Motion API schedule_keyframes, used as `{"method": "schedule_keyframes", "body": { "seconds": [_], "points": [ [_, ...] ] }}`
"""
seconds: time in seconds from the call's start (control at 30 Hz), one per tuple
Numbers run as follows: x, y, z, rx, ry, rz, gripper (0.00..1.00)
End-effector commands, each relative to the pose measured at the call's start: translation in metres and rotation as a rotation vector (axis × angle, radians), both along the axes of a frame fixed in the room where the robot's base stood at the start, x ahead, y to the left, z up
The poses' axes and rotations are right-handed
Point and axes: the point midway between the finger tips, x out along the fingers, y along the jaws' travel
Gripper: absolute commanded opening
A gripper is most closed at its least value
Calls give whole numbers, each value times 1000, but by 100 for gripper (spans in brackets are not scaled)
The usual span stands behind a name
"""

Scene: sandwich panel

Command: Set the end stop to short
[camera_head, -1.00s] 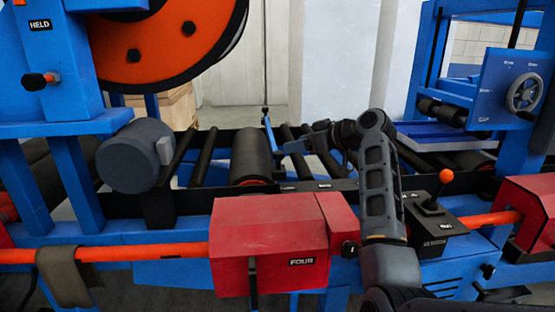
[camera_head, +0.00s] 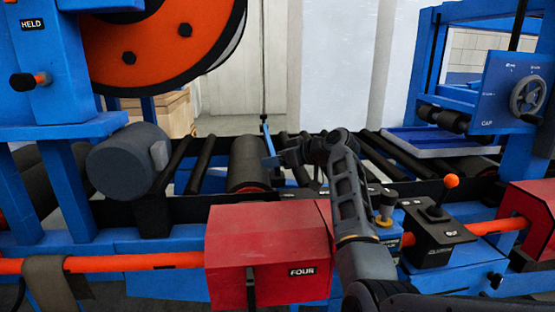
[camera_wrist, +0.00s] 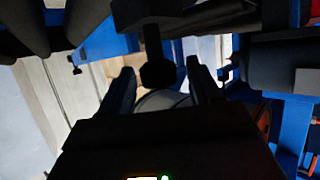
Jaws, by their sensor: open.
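My gripper (camera_head: 278,158) is over the roller conveyor beside the large dark roller, close to a slim upright blue bar (camera_head: 266,134). I cannot tell from the head view whether they touch. In the wrist view my gripper (camera_wrist: 160,85) is open, with one finger on each side of a dark knob on a shaft (camera_wrist: 157,72). The knob appears to lie between or just beyond the fingertips, with no grip on it visible. No readable mark shows which part is the end stop or where short is.
A red box marked FOUR (camera_head: 268,252) stands in front of the conveyor. To its right is a black control box (camera_head: 436,238) with an orange-tipped lever. A grey motor (camera_head: 128,160) and a large orange wheel (camera_head: 165,45) are at left. A blue panel with a handwheel (camera_head: 512,95) is at right.

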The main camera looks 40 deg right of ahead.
Motion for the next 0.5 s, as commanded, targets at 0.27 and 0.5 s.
{"method": "schedule_keyframes", "body": {
  "seconds": [0.27, 0.5],
  "points": [
    [0, 0, 0, 0, 0, 0, 57],
    [0, 0, 0, 0, 0, 0, 34]
  ]
}}
